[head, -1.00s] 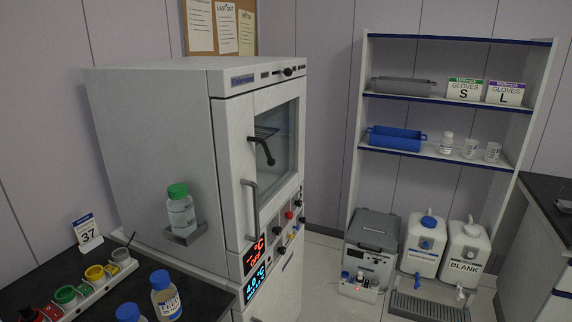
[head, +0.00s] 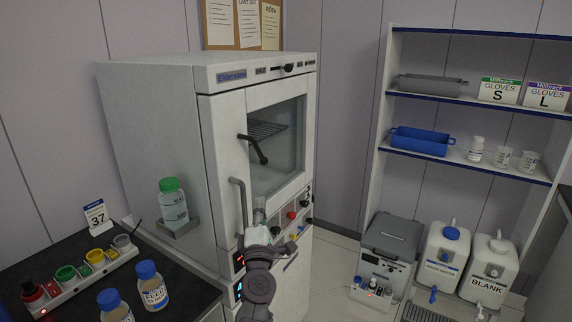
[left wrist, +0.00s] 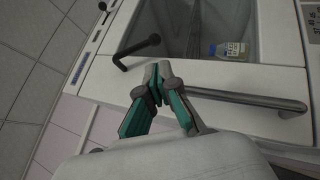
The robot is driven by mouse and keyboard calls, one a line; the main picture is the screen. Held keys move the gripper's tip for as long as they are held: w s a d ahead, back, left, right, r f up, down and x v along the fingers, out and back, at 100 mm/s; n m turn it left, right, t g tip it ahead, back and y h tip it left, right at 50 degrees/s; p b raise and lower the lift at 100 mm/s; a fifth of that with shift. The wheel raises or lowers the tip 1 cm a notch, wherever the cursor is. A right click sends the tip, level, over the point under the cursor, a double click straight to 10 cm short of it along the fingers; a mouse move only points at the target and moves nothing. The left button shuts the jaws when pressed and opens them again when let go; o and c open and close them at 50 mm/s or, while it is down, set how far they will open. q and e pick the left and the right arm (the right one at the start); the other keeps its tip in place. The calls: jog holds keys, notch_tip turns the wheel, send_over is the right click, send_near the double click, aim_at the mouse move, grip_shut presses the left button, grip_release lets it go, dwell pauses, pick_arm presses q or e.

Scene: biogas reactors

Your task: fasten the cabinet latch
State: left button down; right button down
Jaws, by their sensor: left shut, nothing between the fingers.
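The white cabinet (head: 158,120) has a windowed door, shut as far as I can see. Its latch is a black lever (head: 258,150) on the door's left side, slanting down to the right across the window edge. In the left wrist view the latch (left wrist: 138,52) lies just beyond my fingertips, apart from them. A grey bar handle (head: 240,205) sits below it, and that handle (left wrist: 250,98) passes beside my fingers in the wrist view. My left gripper (head: 259,208) is in front of the lower door, below the latch, shut and empty; its fingertips (left wrist: 158,70) meet. My right gripper is not in view.
A bottle with a green cap (head: 172,205) stands on a side bracket. The dark bench (head: 185,275) at lower left holds bottles and a rack of coloured cups. Knobs (head: 292,215) line the panel under the window. Shelves (head: 470,100) stand at right.

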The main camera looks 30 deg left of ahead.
pick_arm(q)
jog(key=w+a+r+n+y+p, duration=0.1)
jog(key=w+a+r+n, duration=0.1)
jog(key=w+a+r, duration=0.3)
notch_tip(320, 180, up, 2)
jog(key=shift+w+a+r+y+p, duration=0.15)
jog(key=shift+w+a+y+p, duration=0.2)
jog(key=shift+w, duration=0.75)
jog(key=shift+d, duration=0.1)
